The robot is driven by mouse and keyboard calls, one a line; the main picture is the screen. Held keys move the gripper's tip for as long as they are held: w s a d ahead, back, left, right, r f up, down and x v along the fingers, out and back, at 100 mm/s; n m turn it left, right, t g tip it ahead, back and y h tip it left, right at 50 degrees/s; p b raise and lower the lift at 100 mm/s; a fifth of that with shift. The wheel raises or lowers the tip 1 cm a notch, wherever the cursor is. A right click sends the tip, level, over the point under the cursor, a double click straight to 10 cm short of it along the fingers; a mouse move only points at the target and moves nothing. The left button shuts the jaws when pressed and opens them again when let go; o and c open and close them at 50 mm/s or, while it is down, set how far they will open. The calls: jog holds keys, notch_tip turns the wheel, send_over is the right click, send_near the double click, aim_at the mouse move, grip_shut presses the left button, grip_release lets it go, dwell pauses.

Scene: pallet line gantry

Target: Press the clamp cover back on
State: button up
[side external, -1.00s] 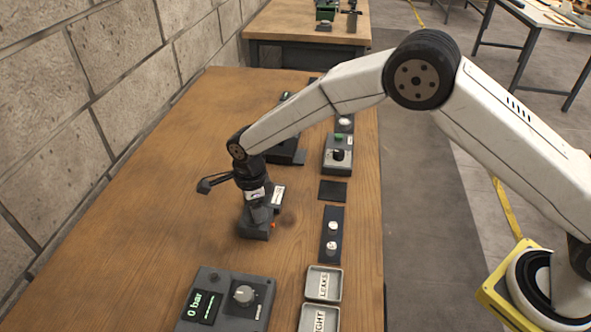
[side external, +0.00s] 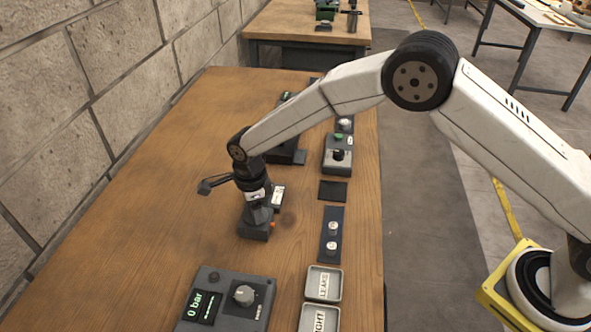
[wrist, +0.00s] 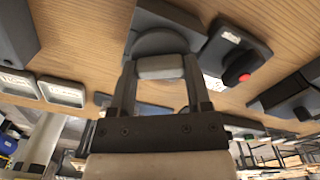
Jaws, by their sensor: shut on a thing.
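In the wrist view my gripper (wrist: 160,72) is shut on a light grey piece (wrist: 160,66), which I take to be part of the clamp cover. The piece lies across between the two fingertips. A dark grey rounded body (wrist: 160,41) sits right beyond it, on a dark block. In the side view my gripper (side external: 258,213) points down over this dark block (side external: 255,231) on the wooden bench. The fingertips hide part of the block, and I cannot tell whether the cover is seated.
A dark box with a red button (wrist: 236,66) stands close beside the block. A pressure unit reading 0 bar (side external: 228,300) and two labelled trays (side external: 323,284) are nearer the camera. A dark strip with two white round parts (side external: 332,234) lies to the right. The bench's left side is clear.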

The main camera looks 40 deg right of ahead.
jog(key=o, duration=1.3)
jog(key=shift+r, duration=0.15)
jog(key=shift+r, duration=3.35)
grip_shut()
